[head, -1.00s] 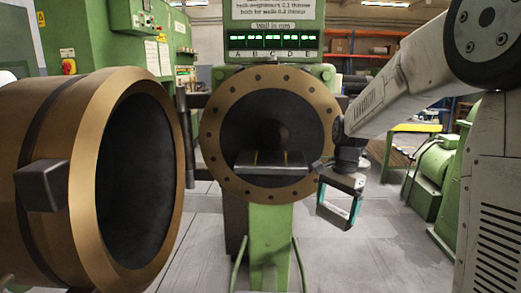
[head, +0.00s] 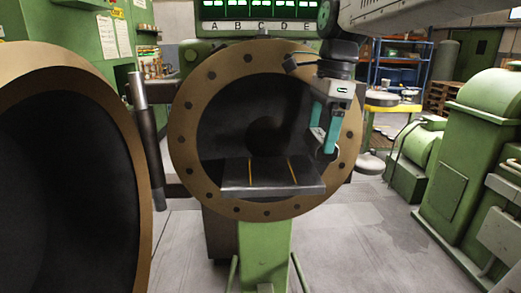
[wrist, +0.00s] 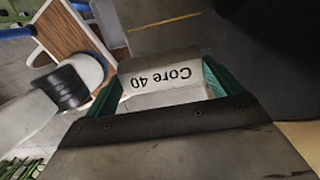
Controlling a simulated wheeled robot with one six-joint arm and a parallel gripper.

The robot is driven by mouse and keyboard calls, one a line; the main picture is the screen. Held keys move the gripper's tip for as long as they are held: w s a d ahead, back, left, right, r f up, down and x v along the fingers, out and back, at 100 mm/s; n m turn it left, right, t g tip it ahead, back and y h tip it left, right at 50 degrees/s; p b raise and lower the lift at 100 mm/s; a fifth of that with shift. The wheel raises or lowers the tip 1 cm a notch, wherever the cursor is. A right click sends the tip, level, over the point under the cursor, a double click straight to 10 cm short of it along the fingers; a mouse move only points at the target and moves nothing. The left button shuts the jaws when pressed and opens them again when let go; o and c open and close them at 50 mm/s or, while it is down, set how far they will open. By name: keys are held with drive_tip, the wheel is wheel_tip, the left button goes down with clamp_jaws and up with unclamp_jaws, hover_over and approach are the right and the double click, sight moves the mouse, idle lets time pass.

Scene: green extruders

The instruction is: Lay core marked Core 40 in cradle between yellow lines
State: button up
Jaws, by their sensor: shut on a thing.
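The cradle (head: 232,186) is a flat grey ledge with two yellow lines across it, jutting out in front of the round dark opening. My gripper (head: 325,138) has teal fingers and is above the cradle's right end, apart from it. In the wrist view my gripper (wrist: 170,88) is shut on a pale core (wrist: 160,68) marked "Core 40", its lettering upside down. In the head view the core is mostly hidden by the fingers. A yellow line (wrist: 165,20) on a dark surface shows beyond the core; I cannot tell for sure that it is the cradle's.
A bronze flange (head: 183,140) with several bolt holes surrounds the opening. A large bronze-rimmed cylinder (head: 125,130) stands close at left, with a dark upright bar (head: 148,150) beside it. Green machines (head: 480,150) stand at right. The grey floor (head: 365,235) at front right is clear.

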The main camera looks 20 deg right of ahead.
sight(311, 148)
drive_tip(key=w+a, duration=0.1)
drive_tip(key=a, duration=0.2)
drive_tip(key=w+a, duration=0.2)
drive_tip(key=a, duration=0.1)
drive_tip(key=w+a+f, duration=0.1)
drive_tip(key=a, duration=0.1)
drive_tip(key=shift+w+a, duration=0.25)
drive_tip(key=shift+a, duration=0.15)
drive_tip(key=shift+f, duration=1.7)
drive_tip(key=shift+f, duration=0.1)
drive_tip(key=o, duration=1.1)
wheel_tip(311, 148, up, 12)
drive_tip(key=d, duration=0.1)
drive_tip(key=s+f+n, duration=0.7)
drive_tip(key=s+d+f+n+h, duration=0.1)
drive_tip(key=s+f+n, duration=0.5)
drive_tip(key=s+n, duration=0.1)
drive_tip(key=s+d+f+n+t, duration=0.1)
drive_tip(key=s+f+n, duration=0.6)
drive_tip(key=s, duration=0.1)
drive_tip(key=shift+d+f+n, duration=0.15)
drive_tip(key=shift+f+n, duration=0.15)
